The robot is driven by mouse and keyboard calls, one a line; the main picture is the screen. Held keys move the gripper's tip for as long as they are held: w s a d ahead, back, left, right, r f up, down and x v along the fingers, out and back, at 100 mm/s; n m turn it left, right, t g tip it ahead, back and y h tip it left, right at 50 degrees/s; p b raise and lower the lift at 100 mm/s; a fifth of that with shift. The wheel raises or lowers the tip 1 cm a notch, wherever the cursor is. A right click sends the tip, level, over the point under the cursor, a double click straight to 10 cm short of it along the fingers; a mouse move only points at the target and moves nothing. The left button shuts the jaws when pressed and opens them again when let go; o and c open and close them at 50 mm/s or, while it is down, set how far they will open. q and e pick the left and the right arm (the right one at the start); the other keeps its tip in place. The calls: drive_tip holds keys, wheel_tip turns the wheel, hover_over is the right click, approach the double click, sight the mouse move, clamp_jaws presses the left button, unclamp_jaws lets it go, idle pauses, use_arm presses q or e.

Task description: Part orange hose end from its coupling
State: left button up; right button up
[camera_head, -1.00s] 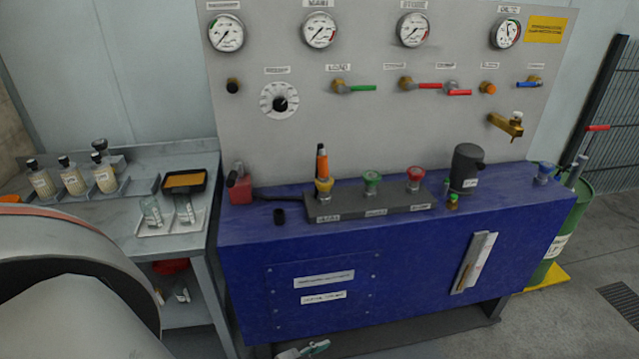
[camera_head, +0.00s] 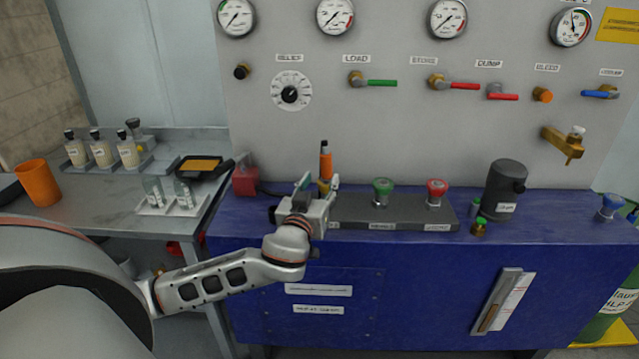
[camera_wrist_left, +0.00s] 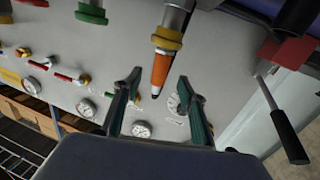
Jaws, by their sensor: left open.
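The orange hose end (camera_head: 326,163), with a dark tip, stands upright in its yellow coupling (camera_head: 323,187) at the left end of the grey manifold block (camera_head: 390,211). My left gripper (camera_head: 319,183) is in front of the coupling and partly hides it. In the left wrist view the orange hose end (camera_wrist_left: 160,70) shows between the two open fingers (camera_wrist_left: 159,78), and the yellow coupling (camera_wrist_left: 167,39) shows past them. The fingers do not visibly touch the hose end; I cannot tell the depth between them. My right gripper is not in view.
Green (camera_head: 383,187) and red (camera_head: 436,189) couplings sit farther right on the block. A dark cylinder (camera_head: 505,187) stands beyond. A red block with a black handle (camera_head: 245,178) is at the left. The gauge panel (camera_head: 410,130) rises behind.

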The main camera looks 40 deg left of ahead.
sight(325, 168)
use_arm(q)
drive_tip(key=shift+w+a+r, duration=0.15)
drive_tip(key=shift+r, duration=0.1)
drive_tip(key=shift+w+a, duration=0.15)
drive_tip(key=shift+w, duration=0.15)
drive_tip(key=x, duration=0.5)
drive_tip(key=shift+w+a+p, duration=0.1)
drive_tip(key=shift+w+p, duration=0.15)
drive_tip(key=shift+p, duration=0.05)
drive_tip(key=shift+w+a, duration=0.2)
drive_tip(key=shift+w, duration=0.35)
clamp_jaws()
drive_tip(key=c, duration=0.7)
unclamp_jaws()
drive_tip(key=shift+c, duration=0.2)
clamp_jaws()
